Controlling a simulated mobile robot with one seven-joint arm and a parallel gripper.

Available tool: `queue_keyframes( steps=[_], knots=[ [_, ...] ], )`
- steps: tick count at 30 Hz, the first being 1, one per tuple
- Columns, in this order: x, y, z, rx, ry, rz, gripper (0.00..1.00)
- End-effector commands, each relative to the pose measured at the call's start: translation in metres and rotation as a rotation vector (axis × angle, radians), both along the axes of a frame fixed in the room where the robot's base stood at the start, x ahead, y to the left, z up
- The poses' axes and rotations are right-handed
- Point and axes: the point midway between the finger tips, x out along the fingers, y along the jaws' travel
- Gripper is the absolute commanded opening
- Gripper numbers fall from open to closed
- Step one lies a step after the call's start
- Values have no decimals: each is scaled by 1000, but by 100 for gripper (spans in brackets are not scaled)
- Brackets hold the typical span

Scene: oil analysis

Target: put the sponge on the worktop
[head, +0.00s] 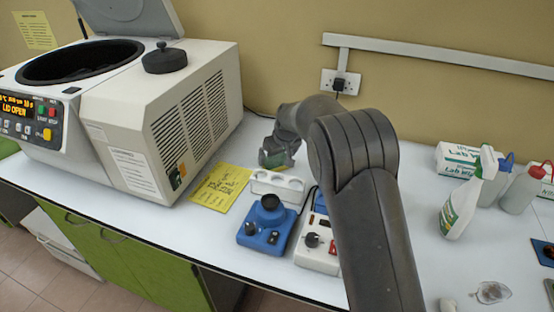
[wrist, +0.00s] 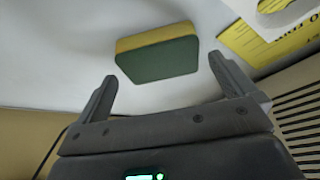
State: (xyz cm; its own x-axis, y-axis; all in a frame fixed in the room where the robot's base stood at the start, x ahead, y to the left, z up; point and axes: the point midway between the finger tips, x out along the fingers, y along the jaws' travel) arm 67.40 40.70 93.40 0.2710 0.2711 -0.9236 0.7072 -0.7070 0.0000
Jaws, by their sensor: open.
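The sponge (wrist: 157,58) is a block with a dark green face and a yellow layer. In the wrist view it lies just beyond and between my fingertips, against the white worktop (wrist: 60,50). Whether it rests flat on the surface is hard to tell. My gripper (wrist: 162,72) is open, with a finger on either side and a gap to the sponge. In the head view my gripper (head: 277,150) is low over the back of the worktop (head: 225,240), partly hidden by my arm; a small greenish patch of the sponge (head: 272,159) shows there.
A large centrifuge (head: 185,110) with its lid open stands left of my gripper. A yellow sheet (head: 221,187), a white rack (head: 277,185), a blue device (head: 267,225) and a white device (head: 318,250) are close by. Bottles (head: 468,200) stand at the right.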

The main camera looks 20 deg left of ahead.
Motion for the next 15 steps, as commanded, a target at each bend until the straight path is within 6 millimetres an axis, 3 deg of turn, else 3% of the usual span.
queue_keyframes(
  steps=[6,15],
  knots=[
    [-13,-13,46,2,-3,0,100],
    [-24,-25,84,-1,-1,0,100]
  ],
)
